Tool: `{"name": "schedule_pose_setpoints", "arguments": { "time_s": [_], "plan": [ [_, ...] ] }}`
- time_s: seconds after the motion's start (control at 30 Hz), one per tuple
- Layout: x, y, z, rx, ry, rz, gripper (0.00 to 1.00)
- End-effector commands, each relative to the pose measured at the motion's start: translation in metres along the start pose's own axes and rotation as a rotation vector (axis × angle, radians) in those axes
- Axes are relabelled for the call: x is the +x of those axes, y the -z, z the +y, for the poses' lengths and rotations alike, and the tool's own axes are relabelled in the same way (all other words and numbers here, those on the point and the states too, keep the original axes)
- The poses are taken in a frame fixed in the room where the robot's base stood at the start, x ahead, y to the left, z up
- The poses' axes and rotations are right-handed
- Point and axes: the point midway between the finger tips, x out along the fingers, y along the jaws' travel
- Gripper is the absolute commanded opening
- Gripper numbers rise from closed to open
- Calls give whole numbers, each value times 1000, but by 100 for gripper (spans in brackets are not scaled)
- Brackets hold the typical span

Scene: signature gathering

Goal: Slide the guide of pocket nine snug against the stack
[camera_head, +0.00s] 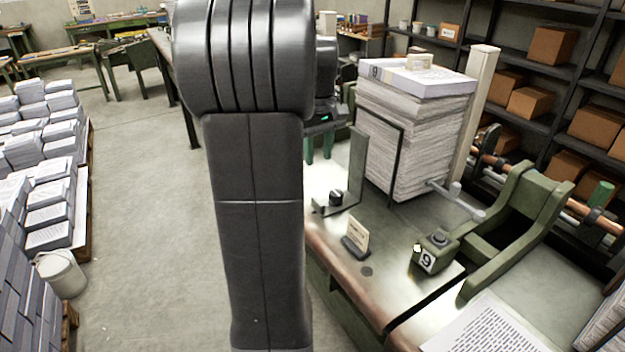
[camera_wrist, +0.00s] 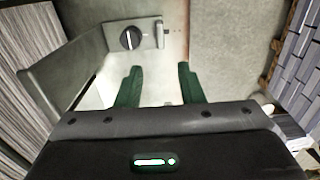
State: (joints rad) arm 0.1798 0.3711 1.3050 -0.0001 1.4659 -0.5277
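The tall paper stack (camera_head: 415,140) with a "9" on its top sheet stands on the green bench. A grey-green upright guide plate (camera_head: 357,165) stands at the stack's left side; its base carries a dark knob (camera_head: 335,198). In the wrist view the guide plate (camera_wrist: 62,60) lies left of my fingers, with the stack (camera_wrist: 15,95) beyond it and the knob (camera_wrist: 131,38) ahead. I cannot tell how wide the gap between plate and stack is. My gripper (camera_wrist: 157,75) is open and empty, its green fingers apart; in the head view my arm partly hides it.
A small box marked "9" (camera_head: 435,250) and a little card (camera_head: 357,237) stand on the bench in front of the stack. A cream post (camera_head: 476,105) and a green bracket (camera_head: 525,225) are to the right.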

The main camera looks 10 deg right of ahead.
Motion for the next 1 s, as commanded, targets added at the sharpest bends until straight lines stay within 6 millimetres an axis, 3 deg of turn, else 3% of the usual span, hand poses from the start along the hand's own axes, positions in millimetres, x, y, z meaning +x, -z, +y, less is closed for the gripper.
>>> {"name": "schedule_pose_setpoints", "arguments": {
  "time_s": [0.17,0.5,0.7,1.0],
  "plan": [
    [17,0,1,-1,2,-3,35],
    [88,0,0,-1,2,-4,35],
    [120,0,0,-1,1,-2,35],
    [137,0,0,0,0,0,35]
  ]
}}
